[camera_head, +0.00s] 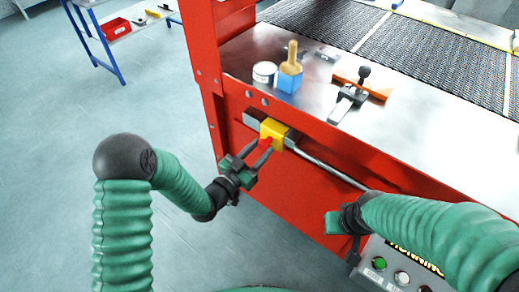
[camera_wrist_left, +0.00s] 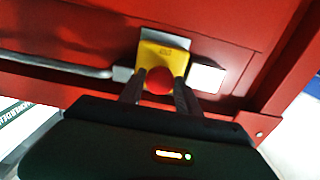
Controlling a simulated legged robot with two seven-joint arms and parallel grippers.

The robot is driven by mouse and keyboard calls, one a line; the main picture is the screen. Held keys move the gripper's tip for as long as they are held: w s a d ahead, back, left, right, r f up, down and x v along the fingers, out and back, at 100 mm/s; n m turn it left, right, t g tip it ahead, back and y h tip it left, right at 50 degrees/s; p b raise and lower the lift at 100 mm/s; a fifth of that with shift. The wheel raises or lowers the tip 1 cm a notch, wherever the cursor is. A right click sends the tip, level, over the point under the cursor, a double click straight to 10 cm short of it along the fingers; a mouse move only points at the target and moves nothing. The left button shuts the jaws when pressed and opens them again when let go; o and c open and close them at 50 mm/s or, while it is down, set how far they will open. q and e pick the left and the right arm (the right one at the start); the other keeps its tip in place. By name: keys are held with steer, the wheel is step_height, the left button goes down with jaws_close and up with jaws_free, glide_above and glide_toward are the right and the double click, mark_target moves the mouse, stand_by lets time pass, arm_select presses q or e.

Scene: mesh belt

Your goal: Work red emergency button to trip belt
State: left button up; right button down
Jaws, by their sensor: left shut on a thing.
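The red emergency button (camera_wrist_left: 159,80) sits on a yellow box (camera_head: 274,132) on the front of the red machine frame. The yellow box (camera_wrist_left: 164,58) also shows in the left wrist view. My left gripper (camera_head: 262,150) is at the button, its two fingers on either side of it, shut on it. In the left wrist view the fingers (camera_wrist_left: 158,92) flank the red button. My right gripper (camera_head: 345,222) is low near the frame's front, by the control panel; its fingers are not clear. The mesh belt (camera_head: 400,50) lies above, behind the metal table top.
A metal rail (camera_head: 330,168) runs right from the yellow box. On the table top (camera_head: 420,130) are a tin (camera_head: 264,73), a brush in a blue holder (camera_head: 289,80) and a clamp on an orange block (camera_head: 375,85). A control panel (camera_head: 400,272) is at lower right.

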arm_select(q)
jaws_close()
steer(key=shift+w, duration=0.1)
steer(key=shift+w+d, duration=0.35)
steer(key=shift+w, duration=0.1)
steer(key=o, duration=0.9)
jaws_free()
steer(key=shift+o, duration=1.4)
steer(key=shift+w+d, duration=0.1)
